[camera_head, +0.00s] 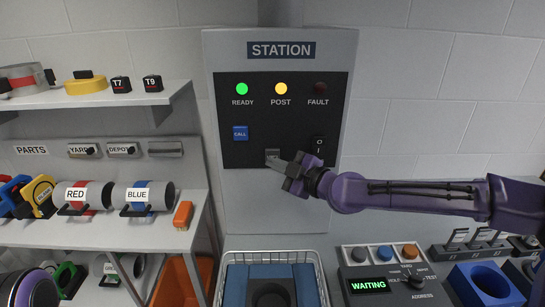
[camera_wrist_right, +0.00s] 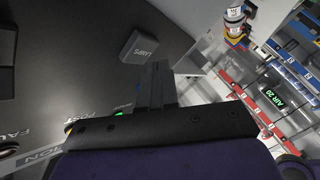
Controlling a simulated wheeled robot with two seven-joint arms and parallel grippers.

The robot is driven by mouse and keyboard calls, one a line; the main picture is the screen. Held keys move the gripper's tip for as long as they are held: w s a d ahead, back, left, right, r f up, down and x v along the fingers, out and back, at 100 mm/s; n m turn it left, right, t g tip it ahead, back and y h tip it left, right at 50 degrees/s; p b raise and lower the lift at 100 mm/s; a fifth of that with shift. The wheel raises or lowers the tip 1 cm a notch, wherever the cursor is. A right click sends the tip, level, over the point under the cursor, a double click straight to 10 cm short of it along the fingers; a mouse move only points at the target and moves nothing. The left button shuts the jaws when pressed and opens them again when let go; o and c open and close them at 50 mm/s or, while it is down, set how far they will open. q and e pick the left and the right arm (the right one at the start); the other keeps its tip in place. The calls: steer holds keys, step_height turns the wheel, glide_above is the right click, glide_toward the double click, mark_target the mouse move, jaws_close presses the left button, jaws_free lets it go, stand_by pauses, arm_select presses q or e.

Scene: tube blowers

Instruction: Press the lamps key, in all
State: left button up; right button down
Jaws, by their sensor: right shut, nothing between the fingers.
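The grey lamps key (camera_head: 272,154) sits on the black panel of the station (camera_head: 280,110), below the lights. My right gripper (camera_head: 285,165) is at the panel, its fingertips just below and right of the key and partly in front of it. Ready glows green, post glows yellow, and fault is dark. My left gripper is not in view.
A blue call key (camera_head: 240,133) is left of the lamps key and a black rocker switch (camera_head: 318,145) is right of it. Below right, a console display (camera_head: 370,286) reads WAITING. A wire basket (camera_head: 270,257) stands below.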

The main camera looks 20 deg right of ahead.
steer(key=shift+w+d+b, duration=0.1)
steer(key=shift+w+b, duration=0.2)
steer(key=shift+w, duration=0.15)
steer(key=shift+w+d+b, duration=0.15)
steer(key=shift+w+b, duration=0.2)
steer(key=shift+b, duration=0.05)
stand_by(0.6)
steer(key=shift+s, duration=0.1)
steer(key=shift+s+a+p, duration=0.2)
steer(key=shift+s+p, duration=0.15)
steer(key=shift+s, duration=0.35)
